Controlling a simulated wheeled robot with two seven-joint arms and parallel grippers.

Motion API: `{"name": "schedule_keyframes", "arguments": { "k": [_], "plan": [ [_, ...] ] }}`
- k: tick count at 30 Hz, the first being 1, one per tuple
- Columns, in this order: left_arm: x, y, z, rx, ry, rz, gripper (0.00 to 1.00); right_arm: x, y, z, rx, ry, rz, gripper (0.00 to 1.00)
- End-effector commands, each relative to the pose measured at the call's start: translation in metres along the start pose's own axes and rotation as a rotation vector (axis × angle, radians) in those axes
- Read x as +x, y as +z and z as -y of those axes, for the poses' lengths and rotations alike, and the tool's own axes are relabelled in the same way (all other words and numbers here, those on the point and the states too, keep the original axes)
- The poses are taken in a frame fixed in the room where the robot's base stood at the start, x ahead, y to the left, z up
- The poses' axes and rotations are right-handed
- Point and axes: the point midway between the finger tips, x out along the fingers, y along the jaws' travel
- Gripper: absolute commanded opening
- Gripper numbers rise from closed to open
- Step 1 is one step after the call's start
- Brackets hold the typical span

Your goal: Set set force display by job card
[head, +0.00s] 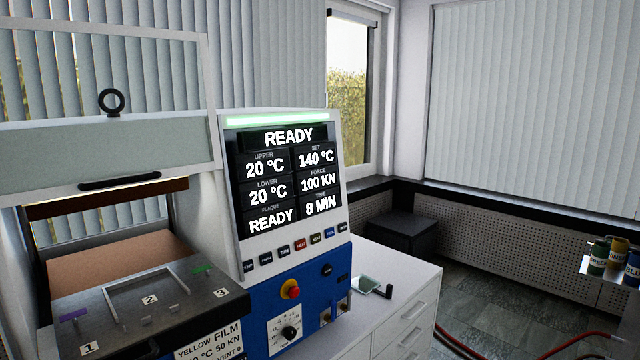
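The press's display (289,180) reads READY at the top, UPPER 20 °C, LOWER 20 °C, SET 140 °C, FORCE 100 KN, TIME 8 MIN and PLAQUE READY. A job card (208,343) at the bottom edge reads YELLOW FILM, a partly cut-off temperature, 50 KN and VENT 0. A row of small labelled buttons (300,245) sits below the display; one is red. A dial with a black knob (290,333) is on the blue lower panel, under a red and yellow stop button (290,290). Neither gripper is in view.
The press's guard (110,145) with a black handle is at the left, above a dark plate (110,320) with a metal frame and numbered labels. A white drawer cabinet (400,300) stands right of the press. Several small jars (615,255) stand at the far right. A red hose lies on the floor.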

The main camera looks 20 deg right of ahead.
Motion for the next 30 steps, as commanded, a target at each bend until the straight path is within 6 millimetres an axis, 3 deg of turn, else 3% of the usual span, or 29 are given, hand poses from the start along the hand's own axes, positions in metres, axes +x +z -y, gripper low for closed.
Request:
{"name": "schedule_keyframes", "arguments": {
  "k": [1, 4, 30],
  "plan": [
    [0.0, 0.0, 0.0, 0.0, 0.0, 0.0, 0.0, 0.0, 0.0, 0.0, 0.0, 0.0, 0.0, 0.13],
    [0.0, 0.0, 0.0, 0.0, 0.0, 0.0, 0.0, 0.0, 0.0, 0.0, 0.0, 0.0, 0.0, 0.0],
    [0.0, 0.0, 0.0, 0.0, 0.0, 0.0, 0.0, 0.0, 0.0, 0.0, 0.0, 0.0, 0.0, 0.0]
  ]
}}
